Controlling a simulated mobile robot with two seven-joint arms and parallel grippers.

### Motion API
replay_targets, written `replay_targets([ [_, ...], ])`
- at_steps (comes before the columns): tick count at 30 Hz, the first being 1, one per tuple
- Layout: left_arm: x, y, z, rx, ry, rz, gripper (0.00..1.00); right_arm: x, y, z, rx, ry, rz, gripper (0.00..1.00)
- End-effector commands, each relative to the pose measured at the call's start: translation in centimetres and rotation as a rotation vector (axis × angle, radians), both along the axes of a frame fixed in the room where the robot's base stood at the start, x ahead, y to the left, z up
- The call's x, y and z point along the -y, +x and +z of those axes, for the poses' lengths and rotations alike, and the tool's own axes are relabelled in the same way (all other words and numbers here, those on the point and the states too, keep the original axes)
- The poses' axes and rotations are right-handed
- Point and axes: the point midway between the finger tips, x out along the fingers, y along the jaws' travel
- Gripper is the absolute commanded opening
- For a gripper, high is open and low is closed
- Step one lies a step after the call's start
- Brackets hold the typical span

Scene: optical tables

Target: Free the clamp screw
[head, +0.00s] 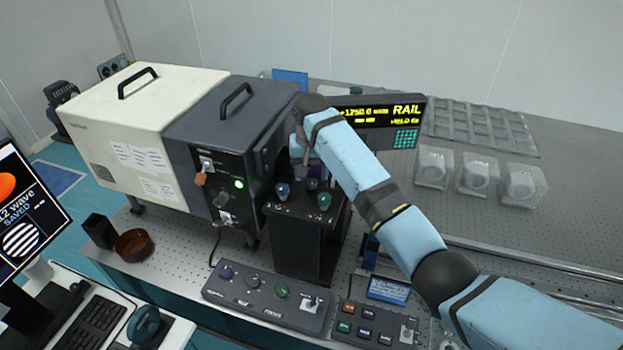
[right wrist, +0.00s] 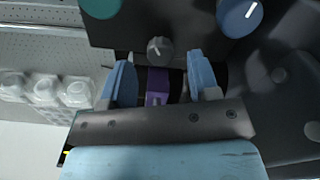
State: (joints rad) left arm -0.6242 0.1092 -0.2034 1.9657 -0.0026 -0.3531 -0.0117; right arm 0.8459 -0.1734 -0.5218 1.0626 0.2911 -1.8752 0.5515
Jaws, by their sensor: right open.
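A black box-shaped stand (head: 308,236) in the head view carries a blue knob (head: 282,189), a green knob (head: 324,201) and a small dark grey knob (head: 312,183) on top. In the right wrist view the grey knob (right wrist: 160,50) has a pale line and lies between the blue knob (right wrist: 240,17) and the teal knob (right wrist: 101,5). It may be the clamp screw; no label can be read. My right gripper (right wrist: 160,65) is open, its two blue fingers either side of the grey knob, with no clear contact. A purple piece (right wrist: 157,88) shows between the fingers. My left gripper is out of view.
A dark instrument box (head: 229,130) with a lit green lamp stands left of the stand. A display marked RAIL (head: 405,120) is behind my right arm. Knob panels (head: 264,297) and (head: 375,325) lie in front. Several clear cases (head: 480,178) sit at right.

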Motion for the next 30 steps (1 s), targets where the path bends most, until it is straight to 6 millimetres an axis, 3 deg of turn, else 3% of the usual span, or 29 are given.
replay_targets([
  [7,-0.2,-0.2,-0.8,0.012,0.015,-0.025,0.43,0.0,0.1,6.0,0.006,0.003,0.000,0.56],
  [8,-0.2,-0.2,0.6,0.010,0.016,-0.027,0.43,0.1,0.1,7.7,0.006,0.000,-0.001,0.56],
  [10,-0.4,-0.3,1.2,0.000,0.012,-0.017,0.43,0.1,0.1,9.2,0.004,-0.002,-0.001,0.56],
  [19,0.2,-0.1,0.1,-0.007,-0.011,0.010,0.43,0.1,0.1,11.1,0.004,-0.001,0.000,0.56],
  [30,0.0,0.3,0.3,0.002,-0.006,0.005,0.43,0.0,0.0,11.2,0.001,0.001,-0.001,0.56],
])
